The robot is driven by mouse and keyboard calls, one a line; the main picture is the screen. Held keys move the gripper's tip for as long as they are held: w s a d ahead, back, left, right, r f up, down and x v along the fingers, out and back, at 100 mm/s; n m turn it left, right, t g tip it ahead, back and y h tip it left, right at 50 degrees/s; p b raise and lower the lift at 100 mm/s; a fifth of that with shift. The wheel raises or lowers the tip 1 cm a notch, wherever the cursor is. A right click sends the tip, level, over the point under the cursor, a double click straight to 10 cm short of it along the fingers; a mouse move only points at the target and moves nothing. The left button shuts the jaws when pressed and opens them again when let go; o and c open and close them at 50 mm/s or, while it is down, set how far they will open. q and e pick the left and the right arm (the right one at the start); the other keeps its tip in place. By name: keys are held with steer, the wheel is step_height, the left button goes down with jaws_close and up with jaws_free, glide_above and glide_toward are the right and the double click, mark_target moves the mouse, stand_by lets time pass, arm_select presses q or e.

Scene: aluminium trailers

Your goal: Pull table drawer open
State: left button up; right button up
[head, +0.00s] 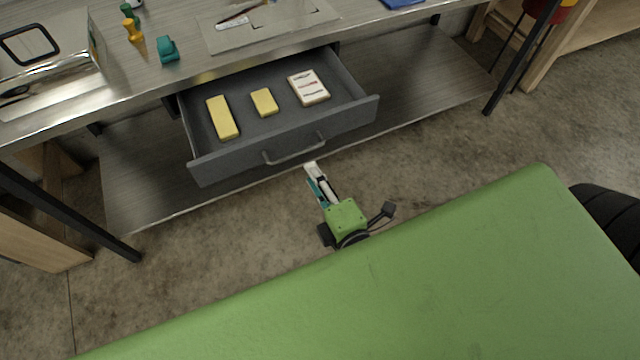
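The table drawer (232,160) is grey and stands well open under the metal table (130,90). Its bar handle (295,154) is on the front panel. Inside lie a long yellow block (222,117), a small yellow block (264,102) and a white box with red markings (308,88). My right gripper (313,172) is just in front of the handle's right half, with its fingers pointing toward the drawer. A small gap seems to separate them in the picture. Nothing shows in its fingers, and their opening is unclear from above. My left gripper is not in view.
On the tabletop are a metal case (50,60), small yellow and teal items (167,49) and a flat board with tools (270,22). A lower shelf (420,90) runs beneath. Black table legs (75,215) stand at left and right. Bare concrete floor (440,155) lies in front.

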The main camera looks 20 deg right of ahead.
steer(key=shift+v, duration=1.3)
steer(key=s+a+f+m+g, duration=0.1)
steer(key=s+f+m+g, duration=0.15)
steer(key=f, duration=0.75)
steer(key=s+a+f+m+g, duration=0.1)
steer(key=s+f+m+g, duration=0.15)
steer(key=f, duration=0.65)
steer(key=s+a+f+m+g, duration=0.15)
steer(key=s+f, duration=0.25)
steer(key=f, duration=0.6)
steer(key=s+d+f+m+g, duration=0.4)
steer(key=s+d+f, duration=0.1)
steer(key=s+f, duration=0.4)
steer(key=s+d+f+m+g, duration=0.4)
steer(key=s+f, duration=0.6)
steer(key=s, duration=0.3)
steer(key=d+m, duration=0.1)
steer(key=d, duration=0.1)
steer(key=shift+d+h, duration=0.25)
steer(key=shift+h, duration=0.05)
